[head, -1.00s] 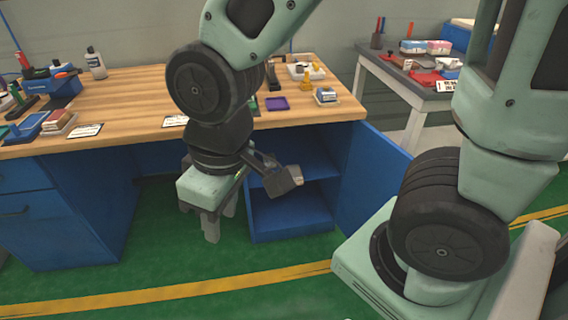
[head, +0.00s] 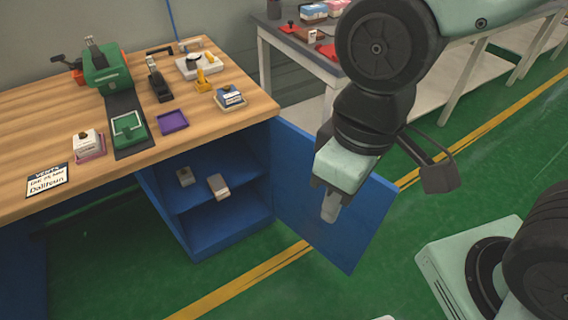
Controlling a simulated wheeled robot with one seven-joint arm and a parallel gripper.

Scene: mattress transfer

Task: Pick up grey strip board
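No thing is clearly a grey strip board. A dark grey strip (head: 125,144) on the wooden table runs from a green device (head: 106,70) toward the front edge, with a green tray (head: 129,128) on it. I cannot tell whether this strip is the board. Two small grey-brown blocks stand on the upper shelf of the open blue cabinet, one at the left (head: 185,177) and one nearer the front (head: 218,187). My gripper (head: 329,208) points down in front of the open cabinet door, right of the cabinet, apart from these things. Its finger opening is not clear.
The blue cabinet door (head: 333,200) stands open, behind my gripper. A purple tray (head: 173,121), a black stapler-like tool (head: 158,80) and several stamps crowd the wooden table (head: 30,122). A grey table (head: 293,58) stands behind. Green floor (head: 330,290) is free in front.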

